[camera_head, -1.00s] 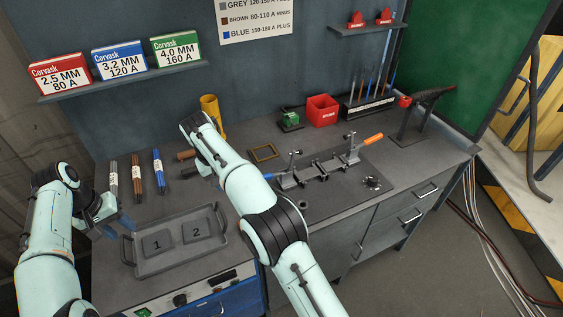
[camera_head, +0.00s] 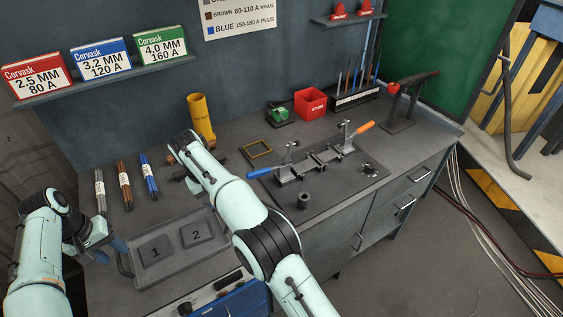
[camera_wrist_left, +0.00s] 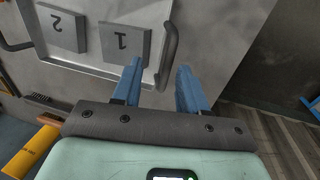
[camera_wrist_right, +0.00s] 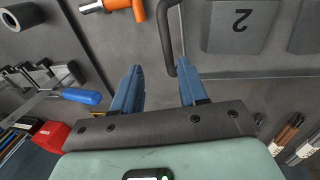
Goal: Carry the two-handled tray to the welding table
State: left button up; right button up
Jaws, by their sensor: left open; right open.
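The grey two-handled tray (camera_head: 172,268) lies on the workbench at the lower left, with raised pads marked 1 and 2. My left gripper (camera_head: 118,247) is open at its left handle (camera_head: 124,262). In the left wrist view that handle (camera_wrist_left: 169,50) shows between the open fingertips (camera_wrist_left: 160,66). In the head view my right arm hides the tray's other handle and my right gripper. In the right wrist view the right gripper (camera_wrist_right: 158,68) is open, with that handle (camera_wrist_right: 165,40) between its fingertips. Neither gripper visibly holds it. I cannot tell which surface is the welding table.
A clamp fixture (camera_head: 318,160) with blue and orange handles stands right of my right arm. Cables (camera_head: 478,215) run along the floor at right.

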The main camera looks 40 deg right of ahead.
aim_at(118, 263)
pick_arm(q)
jog(key=f+b, duration=0.2)
jog(key=f, duration=0.1)
jog(key=f+b, duration=0.1)
jog(key=f, duration=0.1)
jog(key=shift+s+a+f, duration=0.1)
jog(key=shift+s+a, duration=0.1)
jog(key=shift+s, duration=0.15)
pick_arm(e)
jog(key=f, duration=0.5)
jog(key=shift+s+a, duration=0.15)
jog(key=shift+s, duration=0.2)
pick_arm(q)
jog(key=shift+d, duration=0.1)
pick_arm(e)
jog(key=shift+r, duration=0.1)
